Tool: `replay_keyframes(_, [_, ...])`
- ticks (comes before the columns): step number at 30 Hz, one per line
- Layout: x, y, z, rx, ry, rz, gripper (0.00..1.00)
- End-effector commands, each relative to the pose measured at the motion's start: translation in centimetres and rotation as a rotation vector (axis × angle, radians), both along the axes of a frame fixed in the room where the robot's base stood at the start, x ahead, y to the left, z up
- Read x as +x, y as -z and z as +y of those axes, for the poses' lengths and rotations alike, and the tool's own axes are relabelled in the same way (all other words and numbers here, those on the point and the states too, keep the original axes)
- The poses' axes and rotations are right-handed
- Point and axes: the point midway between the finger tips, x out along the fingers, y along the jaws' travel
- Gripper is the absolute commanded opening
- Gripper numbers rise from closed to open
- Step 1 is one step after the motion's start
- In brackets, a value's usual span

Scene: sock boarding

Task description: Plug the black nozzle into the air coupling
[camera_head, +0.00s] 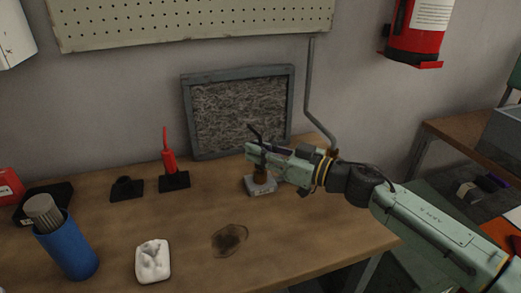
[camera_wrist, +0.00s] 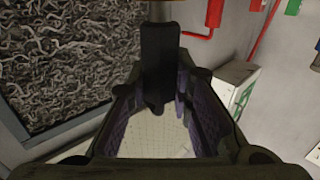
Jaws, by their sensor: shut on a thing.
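My gripper (camera_head: 256,156) reaches in from the right above the table and is shut on the black nozzle (camera_wrist: 157,60). In the wrist view the nozzle is a dark bar between the fingers. Its dark upper end (camera_head: 256,131) sticks up past the fingers in the head view. Below the gripper a brownish fitting (camera_head: 260,173) stands on a small grey block (camera_head: 261,186). I cannot tell whether the nozzle touches it. A grey pipe (camera_head: 308,90) runs down the wall to a brownish end (camera_head: 333,153) behind my wrist. I cannot tell for sure which fitting is the air coupling.
A framed grey mesh panel (camera_head: 238,110) leans on the wall behind my gripper. To the left stand a red tool on a black base (camera_head: 169,162), another black base (camera_head: 127,188), a blue cup (camera_head: 69,250) and a white moulded piece (camera_head: 153,261).

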Motion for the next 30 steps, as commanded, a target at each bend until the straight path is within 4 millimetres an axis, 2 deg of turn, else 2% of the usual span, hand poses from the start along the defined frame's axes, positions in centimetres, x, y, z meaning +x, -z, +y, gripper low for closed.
replay_keyframes(23, [0.0, 1.1, 0.0, 0.000, 0.000, 0.000, 0.00])
replay_keyframes(24, [0.0, 1.1, 0.0, 0.000, 0.000, 0.000, 0.21])
replay_keyframes(30, [0.0, 1.1, 0.0, 0.000, 0.000, 0.000, 0.35])
